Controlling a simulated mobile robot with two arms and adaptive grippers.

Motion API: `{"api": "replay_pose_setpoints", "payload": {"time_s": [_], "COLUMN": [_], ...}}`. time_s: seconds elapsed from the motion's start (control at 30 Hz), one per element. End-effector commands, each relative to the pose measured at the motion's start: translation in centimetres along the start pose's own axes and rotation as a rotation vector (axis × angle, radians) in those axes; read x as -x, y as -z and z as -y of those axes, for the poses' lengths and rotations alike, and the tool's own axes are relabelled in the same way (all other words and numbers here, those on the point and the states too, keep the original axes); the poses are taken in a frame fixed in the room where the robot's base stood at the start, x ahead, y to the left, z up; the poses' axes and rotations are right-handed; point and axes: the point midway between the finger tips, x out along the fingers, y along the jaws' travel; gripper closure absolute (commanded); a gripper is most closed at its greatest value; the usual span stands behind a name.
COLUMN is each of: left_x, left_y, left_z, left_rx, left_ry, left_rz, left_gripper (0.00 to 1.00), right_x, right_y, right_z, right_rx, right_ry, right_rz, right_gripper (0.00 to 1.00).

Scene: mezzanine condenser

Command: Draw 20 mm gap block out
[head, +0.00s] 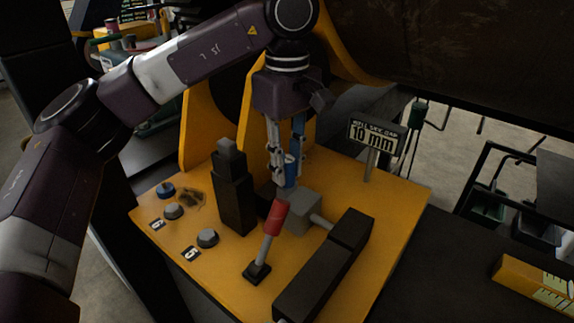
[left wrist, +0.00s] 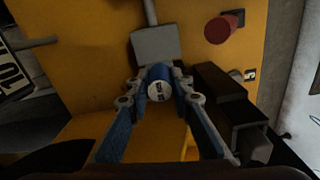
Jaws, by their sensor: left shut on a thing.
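A blue cylindrical block (head: 291,172) with a white label stands between the fingers of my left gripper (head: 287,172). It also shows in the left wrist view (left wrist: 159,84), where the two fingers close on its sides; the label is too small to read surely. The gripper points down from above, beside a grey metal block (head: 302,213) on the yellow bench (head: 395,215). I cannot tell whether the blue block touches anything below. A sign (head: 374,135) on a post behind reads 10 mm. My right gripper is not in view.
A red-handled lever (head: 273,220) stands close in front of the grey block. A black upright post (head: 235,195) is left of the gripper, and a long black bar (head: 325,265) lies to the right. Several round knobs (head: 207,238) sit at the bench's left, near number labels.

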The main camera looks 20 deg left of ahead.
Motion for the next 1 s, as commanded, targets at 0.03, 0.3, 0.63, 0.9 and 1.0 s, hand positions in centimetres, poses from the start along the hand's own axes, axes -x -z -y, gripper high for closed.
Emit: {"api": "replay_pose_setpoints", "payload": {"time_s": [0.03,0.3,0.63,0.9,1.0], "left_x": [0.5,1.6,2.9,4.0,4.2], "left_y": [0.0,0.0,0.0,0.0,0.0], "left_z": [0.0,0.0,0.0,0.0,0.0], "left_rx": [-0.001,-0.001,0.0,0.0,0.0], "left_ry": [-0.002,-0.002,-0.001,-0.002,-0.002], "left_rz": [0.0,0.0,0.001,0.001,0.0], "left_gripper": [1.0,1.0,1.0,1.0,1.0], "right_x": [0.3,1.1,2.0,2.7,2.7], "right_y": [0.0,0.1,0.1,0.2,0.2], "right_z": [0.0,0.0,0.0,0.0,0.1], "right_rx": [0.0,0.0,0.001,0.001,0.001], "right_ry": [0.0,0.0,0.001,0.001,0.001], "right_rz": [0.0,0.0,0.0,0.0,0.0], "right_gripper": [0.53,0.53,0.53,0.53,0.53]}}
